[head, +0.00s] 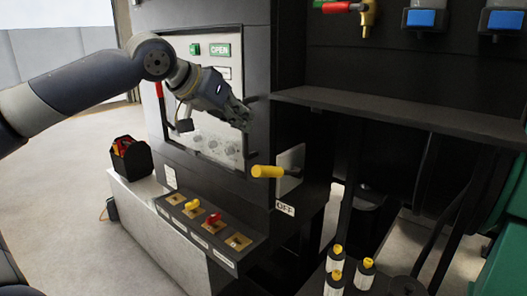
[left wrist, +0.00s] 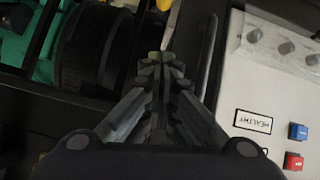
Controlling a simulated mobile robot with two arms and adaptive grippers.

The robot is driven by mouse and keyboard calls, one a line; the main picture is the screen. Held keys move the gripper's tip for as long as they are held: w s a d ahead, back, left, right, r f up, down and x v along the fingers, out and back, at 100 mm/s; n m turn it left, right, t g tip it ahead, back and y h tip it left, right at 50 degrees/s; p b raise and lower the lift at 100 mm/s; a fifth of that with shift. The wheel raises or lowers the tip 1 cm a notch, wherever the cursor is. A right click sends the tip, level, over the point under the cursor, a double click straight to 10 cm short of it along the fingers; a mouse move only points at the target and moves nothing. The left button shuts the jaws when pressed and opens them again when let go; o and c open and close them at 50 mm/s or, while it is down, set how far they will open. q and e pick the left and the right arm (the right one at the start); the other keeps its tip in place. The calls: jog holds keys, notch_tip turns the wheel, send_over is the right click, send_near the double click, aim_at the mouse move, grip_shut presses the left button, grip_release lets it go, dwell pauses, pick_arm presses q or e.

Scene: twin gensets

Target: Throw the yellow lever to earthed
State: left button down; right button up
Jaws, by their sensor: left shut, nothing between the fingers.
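A lever with a thick yellow grip (head: 267,171) sticks out to the left from a light plate (head: 291,160) on the dark cabinet side. An "OFF" label (head: 285,208) is below it. I cannot read an "earthed" mark. My left gripper (head: 243,122) is above and left of the yellow grip, apart from it, in front of the cabinet. Its fingers are shut and empty in the left wrist view (left wrist: 160,62). A small yellowish patch at the top edge there is too cut off to identify. My right gripper is not in view.
A slotted ledge (head: 208,228) below holds a smaller yellow key-like piece (head: 192,204) and a red one (head: 213,218). A dark shelf (head: 400,112) juts out at right. Yellow-topped bottles (head: 335,283) stand low. A dark bar handle (left wrist: 208,55) lies close beside the fingers.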

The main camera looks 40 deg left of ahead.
pick_arm(q)
jog(key=p, duration=0.3)
send_over(278, 172)
jog(key=s+a, duration=0.1)
jog(key=a, duration=0.2)
notch_tip(278, 172, down, 6)
jog(key=shift+a+f, duration=0.1)
jog(key=shift+s+d+f, duration=0.15)
jog(key=shift+s+f, duration=0.1)
jog(key=shift+f, duration=0.3)
jog(key=shift+s+d+f, duration=0.1)
jog(key=shift+s+f, duration=0.15)
jog(key=shift+f, duration=0.3)
jog(key=shift+s+f, duration=0.5)
jog(key=shift+f, duration=0.1)
jog(key=shift+d, duration=0.1)
jog(key=shift+w, duration=0.1)
